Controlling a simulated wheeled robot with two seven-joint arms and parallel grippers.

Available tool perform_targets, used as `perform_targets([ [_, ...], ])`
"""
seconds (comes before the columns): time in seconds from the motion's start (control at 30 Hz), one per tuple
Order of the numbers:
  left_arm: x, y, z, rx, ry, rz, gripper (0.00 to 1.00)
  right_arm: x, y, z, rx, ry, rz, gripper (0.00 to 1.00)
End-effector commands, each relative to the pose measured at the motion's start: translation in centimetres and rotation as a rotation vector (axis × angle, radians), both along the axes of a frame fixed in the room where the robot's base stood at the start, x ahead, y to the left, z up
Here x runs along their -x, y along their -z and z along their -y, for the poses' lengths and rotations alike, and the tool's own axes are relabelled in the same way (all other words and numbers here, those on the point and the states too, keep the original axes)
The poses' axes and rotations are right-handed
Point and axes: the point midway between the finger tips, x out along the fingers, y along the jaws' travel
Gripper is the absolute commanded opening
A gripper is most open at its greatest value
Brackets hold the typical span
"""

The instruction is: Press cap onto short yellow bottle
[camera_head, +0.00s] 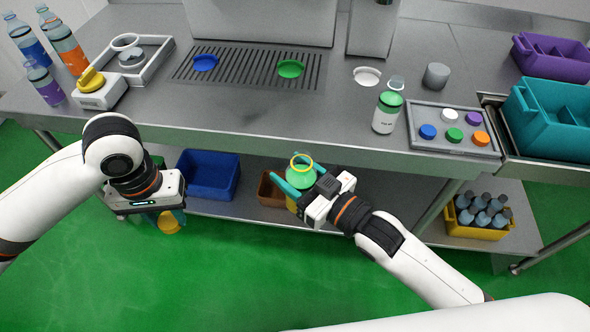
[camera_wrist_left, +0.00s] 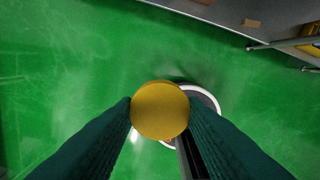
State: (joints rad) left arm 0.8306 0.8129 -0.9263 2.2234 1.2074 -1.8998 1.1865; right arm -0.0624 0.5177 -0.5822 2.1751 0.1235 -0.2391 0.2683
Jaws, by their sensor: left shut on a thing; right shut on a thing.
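My left gripper (camera_head: 170,216) is shut on a yellow cap (camera_head: 169,225) and holds it in the air before the table's front edge, at the left. In the left wrist view the round yellow cap (camera_wrist_left: 160,111) sits between the two dark teal fingers. My right gripper (camera_head: 297,180) is shut on the short yellow bottle (camera_head: 301,173), which shows a greenish body and an open yellow rim. The bottle is held roughly upright before the table edge. Cap and bottle are well apart, with the cap to the left. The bottle's lower part is partly hidden by my gripper.
The steel table (camera_head: 250,115) carries a green-capped bottle (camera_head: 387,112), a tray of coloured caps (camera_head: 452,157) and a yellow-topped device (camera_head: 99,93). A blue bin (camera_head: 208,176) and a brown bin (camera_head: 270,191) stand on the lower shelf. Space between my grippers is free.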

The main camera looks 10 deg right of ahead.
Motion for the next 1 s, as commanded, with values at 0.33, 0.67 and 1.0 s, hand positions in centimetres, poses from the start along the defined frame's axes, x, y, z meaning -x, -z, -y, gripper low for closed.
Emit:
perform_targets([
  [0.33,-4.1,-4.8,8.8,0.000,0.041,0.010,0.16,0.0,-0.2,0.0,-0.003,0.000,0.003,0.11],
  [0.67,-5.4,-12.0,19.1,-0.004,0.097,0.009,0.16,0.0,-0.2,0.0,-0.003,0.000,0.003,0.11],
  [1.0,-4.5,-15.9,24.5,-0.003,0.109,0.004,0.16,0.0,-0.2,0.0,-0.003,0.000,0.004,0.11],
])
